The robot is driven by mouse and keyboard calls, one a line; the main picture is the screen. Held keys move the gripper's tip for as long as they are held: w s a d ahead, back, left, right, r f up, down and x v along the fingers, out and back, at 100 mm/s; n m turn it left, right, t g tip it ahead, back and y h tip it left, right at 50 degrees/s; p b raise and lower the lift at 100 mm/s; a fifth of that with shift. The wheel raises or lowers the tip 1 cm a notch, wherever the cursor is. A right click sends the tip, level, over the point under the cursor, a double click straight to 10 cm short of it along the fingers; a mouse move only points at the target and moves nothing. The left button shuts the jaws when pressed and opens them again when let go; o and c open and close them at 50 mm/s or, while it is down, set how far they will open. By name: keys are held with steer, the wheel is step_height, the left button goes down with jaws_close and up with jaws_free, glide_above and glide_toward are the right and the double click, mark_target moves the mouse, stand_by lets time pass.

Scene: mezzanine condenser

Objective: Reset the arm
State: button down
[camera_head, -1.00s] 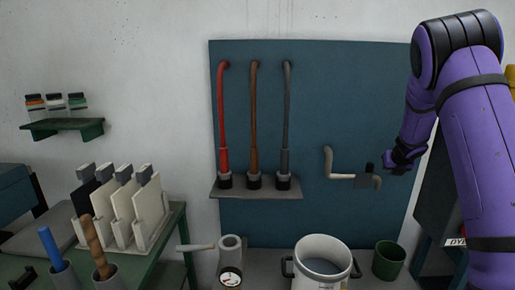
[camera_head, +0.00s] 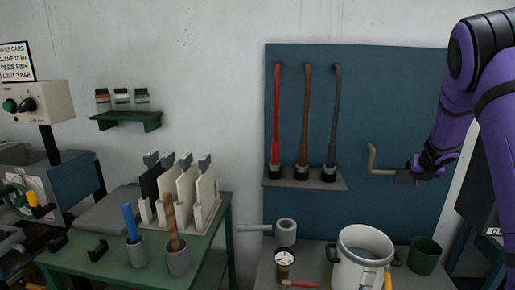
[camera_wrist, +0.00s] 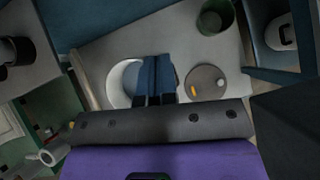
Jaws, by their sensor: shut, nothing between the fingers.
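My purple arm comes in at the right of the head view. My gripper (camera_head: 414,176) is in front of the right part of the blue wall panel (camera_head: 385,110), close to a beige crank handle (camera_head: 372,160). I cannot tell from the picture whether it touches the crank. In the wrist view my gripper's fingers (camera_wrist: 155,82) are together with nothing between them, above a white pot (camera_wrist: 122,85).
The white pot (camera_head: 350,262) and a green cup (camera_head: 425,255) stand on the counter below my gripper. Red, brown and grey pipes (camera_head: 305,120) stand on a panel shelf. A green table (camera_head: 105,262) with a rack of boards (camera_head: 185,200) is at the left.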

steer(key=s+a+r+m+t+h, duration=0.15)
steer(key=s+a+r+m, duration=0.25)
steer(key=s+r+m, duration=0.5)
steer(key=s+a+r+m+h, duration=0.25)
steer(key=s+r+m, duration=0.45)
steer(key=r, duration=0.4)
steer(key=s+a+m+g+y, duration=0.1)
steer(key=s+a+m, duration=0.4)
steer(key=s, duration=0.5)
steer(key=s+a+f+m+g+y, duration=0.1)
steer(key=s+a+m+y, duration=0.2)
steer(key=s+a+m, duration=0.2)
steer(key=s+a+m+g+y, duration=0.2)
steer(key=s+a+m, duration=0.4)
steer(key=s, duration=0.9)
steer(key=a, duration=0.3)
steer(key=shift+s+a+f, duration=0.15)
steer(key=shift+s+a, duration=0.1)
steer(key=shift+s, duration=0.1)
